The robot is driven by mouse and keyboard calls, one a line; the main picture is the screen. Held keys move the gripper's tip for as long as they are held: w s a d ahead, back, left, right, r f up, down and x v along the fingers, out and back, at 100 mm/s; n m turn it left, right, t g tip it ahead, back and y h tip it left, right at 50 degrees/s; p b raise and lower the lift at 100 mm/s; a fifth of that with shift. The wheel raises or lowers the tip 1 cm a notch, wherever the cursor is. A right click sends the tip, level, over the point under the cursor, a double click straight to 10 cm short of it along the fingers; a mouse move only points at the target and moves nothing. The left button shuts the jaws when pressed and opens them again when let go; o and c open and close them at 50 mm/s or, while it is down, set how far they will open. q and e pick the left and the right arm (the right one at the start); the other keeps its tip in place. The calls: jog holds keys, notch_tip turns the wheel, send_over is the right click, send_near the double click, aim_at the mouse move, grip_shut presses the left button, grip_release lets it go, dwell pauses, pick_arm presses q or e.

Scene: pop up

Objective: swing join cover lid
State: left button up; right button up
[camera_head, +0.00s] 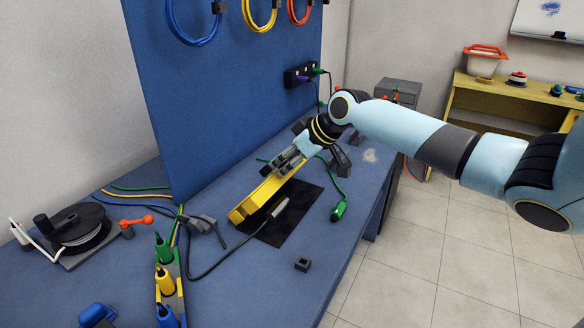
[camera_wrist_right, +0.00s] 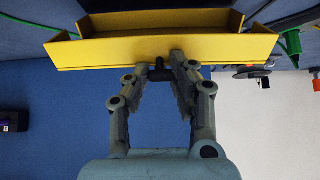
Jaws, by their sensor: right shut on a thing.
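A long yellow channel-shaped piece, which looks like the cover lid (camera_head: 258,200), lies slanted over a black mat (camera_head: 303,205) on the blue bench. A grey cable connector (camera_head: 279,207) lies on the mat beside the lid. I cannot tell whether the lid touches the mat. My left gripper is not in view.
A green connector (camera_head: 338,211) lies right of the mat, and a small dark block (camera_head: 302,264) lies in front. A cable reel (camera_head: 73,226) and several coloured bottle-shaped connectors stand left. A blue panel (camera_head: 230,90) rises behind.

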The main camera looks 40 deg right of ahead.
jog(key=shift+w+r, duration=0.25)
jog(key=shift+w, duration=0.1)
jog(key=shift+w+a+r+b, duration=0.15)
jog(key=shift+w+a, duration=0.05)
jog(key=shift+w, duration=0.35)
jog(key=shift+w+a+r+b, duration=0.15)
jog(key=shift+w+a+r, duration=0.05)
jog(key=shift+w, duration=0.4)
jog(key=shift+w+a+r+b, duration=0.15)
jog(key=shift+w+a, duration=0.05)
jog(key=shift+w, duration=0.35)
jog(key=shift+f, duration=0.1)
